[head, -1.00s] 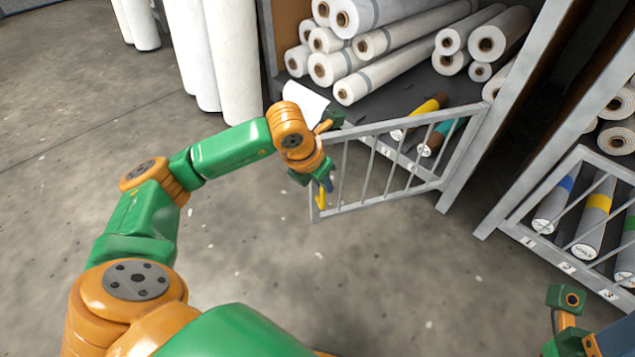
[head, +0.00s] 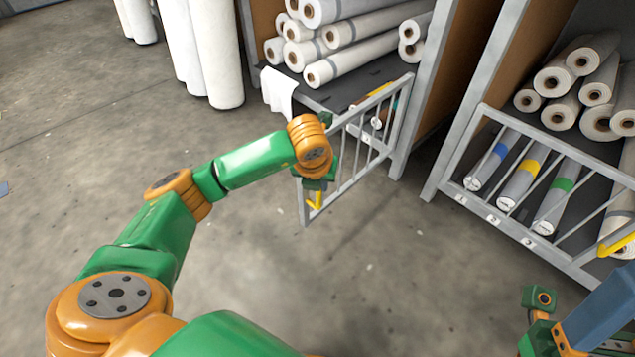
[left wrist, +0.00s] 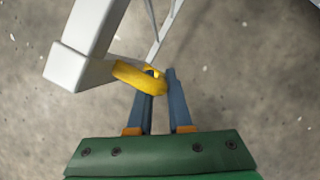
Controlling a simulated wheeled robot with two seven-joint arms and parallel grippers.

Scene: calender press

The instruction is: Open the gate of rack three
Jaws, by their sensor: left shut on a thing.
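The gate (head: 357,131), a light grey barred frame, stands swung out from the front of the left rack (head: 418,110), attached at its right end. Its free end points toward me. A yellow handle (head: 316,200) sits at that free end, and it also shows in the left wrist view (left wrist: 135,76). My left gripper (left wrist: 160,80) is shut on the handle, its blue-grey fingers around it; in the head view it (head: 313,193) is partly hidden by my wrist.
The left rack holds white rolls (head: 350,45) and a hanging white sheet (head: 279,92). The right rack's gate (head: 545,215) is shut before rolls with coloured bands. Tall white rolls (head: 213,60) stand at the back left. The floor before the gate is clear.

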